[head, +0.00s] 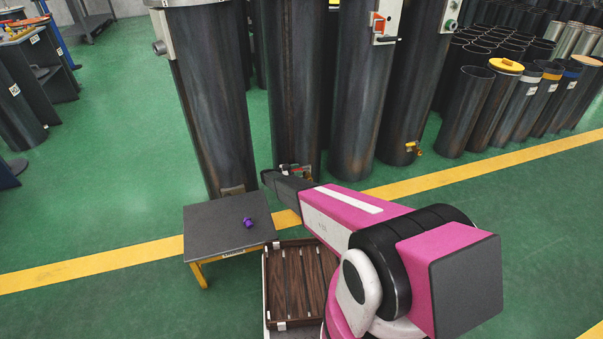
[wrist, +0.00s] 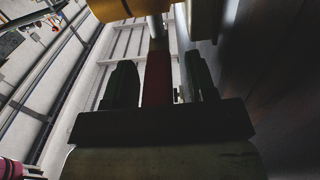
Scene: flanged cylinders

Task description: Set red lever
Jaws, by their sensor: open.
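In the wrist view a red bar, which looks like the red lever (wrist: 158,88), runs up the middle of the picture. My gripper (wrist: 160,72) is open, with one dark green finger on each side of the bar. In the head view my arm reaches to the foot of a tall dark cylinder (head: 297,85), where a small fitting with green and red parts (head: 299,171) shows. My gripper's fingers and the lever are not clear there.
A small dark table (head: 215,222) with a purple object (head: 248,222) stands left of my arm. A wooden crate (head: 300,262) is beside it. Other tall cylinders (head: 365,90) flank the work spot, one with a brass valve (head: 411,147).

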